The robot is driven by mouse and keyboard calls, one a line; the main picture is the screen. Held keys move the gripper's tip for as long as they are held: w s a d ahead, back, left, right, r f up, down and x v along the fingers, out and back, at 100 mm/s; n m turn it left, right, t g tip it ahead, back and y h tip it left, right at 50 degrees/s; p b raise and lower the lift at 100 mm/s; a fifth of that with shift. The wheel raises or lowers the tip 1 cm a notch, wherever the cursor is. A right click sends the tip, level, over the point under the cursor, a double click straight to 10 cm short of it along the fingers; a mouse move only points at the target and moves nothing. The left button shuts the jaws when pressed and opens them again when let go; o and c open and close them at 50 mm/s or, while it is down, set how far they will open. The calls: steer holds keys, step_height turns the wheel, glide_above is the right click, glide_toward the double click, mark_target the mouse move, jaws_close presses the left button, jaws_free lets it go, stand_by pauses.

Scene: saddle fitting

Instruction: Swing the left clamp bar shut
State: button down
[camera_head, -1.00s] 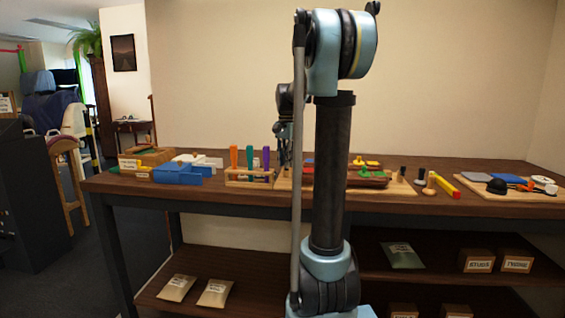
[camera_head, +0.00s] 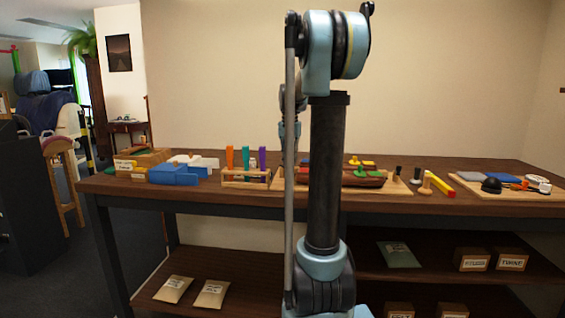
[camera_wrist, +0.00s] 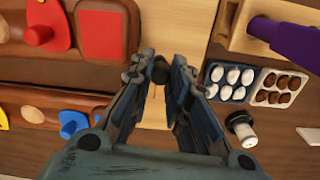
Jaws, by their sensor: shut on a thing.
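In the wrist view my gripper (camera_wrist: 160,73) has its fingers closed around a small dark knob (camera_wrist: 159,68), above the light wooden board (camera_wrist: 155,25). The knob may belong to the left clamp bar, but I cannot make out a bar or its angle; the fingers cover that area. Left of the fingers are brown wooden parts (camera_wrist: 40,70) with a red pad (camera_wrist: 100,35) and a blue knob (camera_wrist: 72,122). In the head view the brown workpiece (camera_head: 365,180) sits on the board (camera_head: 398,188), and my arm hides the gripper and part of the board.
A rack (camera_head: 245,184) with orange, teal and purple handles stands left of the board; its purple handle (camera_wrist: 295,42) nears my gripper in the wrist view. Trays of white and brown pieces (camera_wrist: 228,82) and a dark-capped bottle (camera_wrist: 240,127) lie right. Blue blocks (camera_head: 174,175) stand further left.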

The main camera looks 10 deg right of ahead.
steer(key=n, duration=0.1)
steer(key=w+d+n, duration=0.1)
steer(key=n, duration=0.2)
steer(key=shift+w+d+n, duration=0.25)
steer(key=shift+w+n, duration=0.05)
steer(key=shift+w, duration=0.1)
steer(key=n, duration=0.1)
steer(key=w+d+n, duration=0.1)
steer(key=n, duration=0.1)
steer(key=w+n, duration=0.1)
steer(key=n, duration=0.1)
steer(key=shift+d, duration=0.2)
steer(key=shift+d+n, duration=0.1)
steer(key=shift+n, duration=0.3)
steer(key=c, duration=1.5)
jaws_free()
steer(key=shift+w, duration=0.15)
steer(key=shift+r, duration=0.5)
step_height(320, 180, up, 11)
steer(key=shift+f, duration=0.1)
